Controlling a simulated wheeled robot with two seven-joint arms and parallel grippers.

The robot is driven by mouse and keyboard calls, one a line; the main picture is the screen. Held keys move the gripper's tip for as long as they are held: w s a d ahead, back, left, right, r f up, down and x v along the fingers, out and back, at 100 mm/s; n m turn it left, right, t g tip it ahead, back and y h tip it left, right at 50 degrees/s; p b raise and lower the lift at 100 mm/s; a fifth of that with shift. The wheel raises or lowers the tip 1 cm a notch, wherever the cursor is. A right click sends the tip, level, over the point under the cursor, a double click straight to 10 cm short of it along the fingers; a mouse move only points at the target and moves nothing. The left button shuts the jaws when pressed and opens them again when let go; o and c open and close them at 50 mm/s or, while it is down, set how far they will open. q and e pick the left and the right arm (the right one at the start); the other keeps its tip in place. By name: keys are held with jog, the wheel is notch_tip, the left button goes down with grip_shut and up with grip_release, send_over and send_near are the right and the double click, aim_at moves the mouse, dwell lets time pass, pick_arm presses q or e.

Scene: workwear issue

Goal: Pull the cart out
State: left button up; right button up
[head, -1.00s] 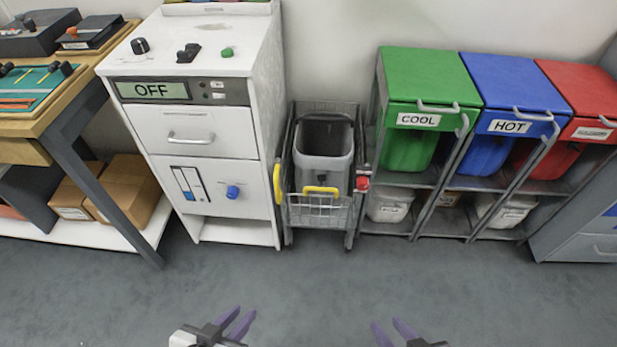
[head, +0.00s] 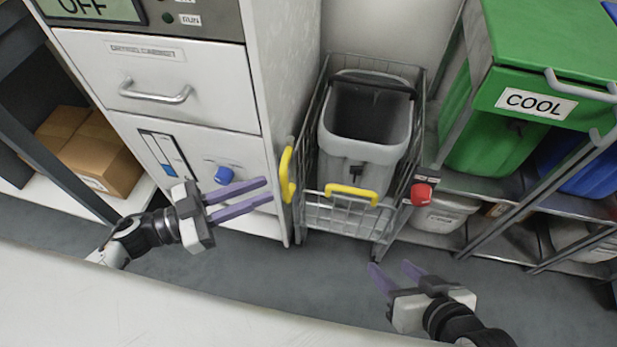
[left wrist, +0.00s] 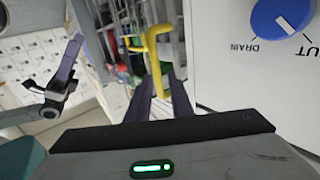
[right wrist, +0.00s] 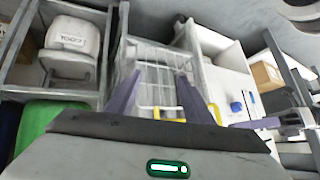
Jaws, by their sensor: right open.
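The cart is a grey wire cart (head: 340,222) standing between the white cabinet and the bin rack, with a grey tub (head: 361,155) in it. It has a yellow handle (head: 287,175) on its left side and another yellow handle (head: 350,192) at its front. My left gripper (head: 268,190) is open, its purple fingers pointing at the left handle. In the left wrist view that handle (left wrist: 155,60) shows just beyond the fingertips; contact cannot be told. My right gripper (head: 392,266) is open and empty, in front of and below the cart's right side. The right wrist view shows the cart's wire front (right wrist: 155,72) ahead.
The white cabinet (head: 190,90) with a blue knob (head: 223,175) stands close on the left. A red knob (head: 421,194) is at the cart's right, beside the rack with the green bin (head: 490,140). The floor (head: 300,270) before the cart is clear.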

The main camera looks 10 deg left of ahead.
pick_arm(q)
jog(key=w+d+g+b, duration=0.1)
jog(key=w+d+b, duration=0.1)
jog(key=w+d, duration=0.3)
jog(key=d, duration=0.3)
jog(key=shift+d+f+m, duration=0.3)
jog(key=shift+d, duration=0.1)
jog(key=shift+w, duration=0.1)
grip_shut()
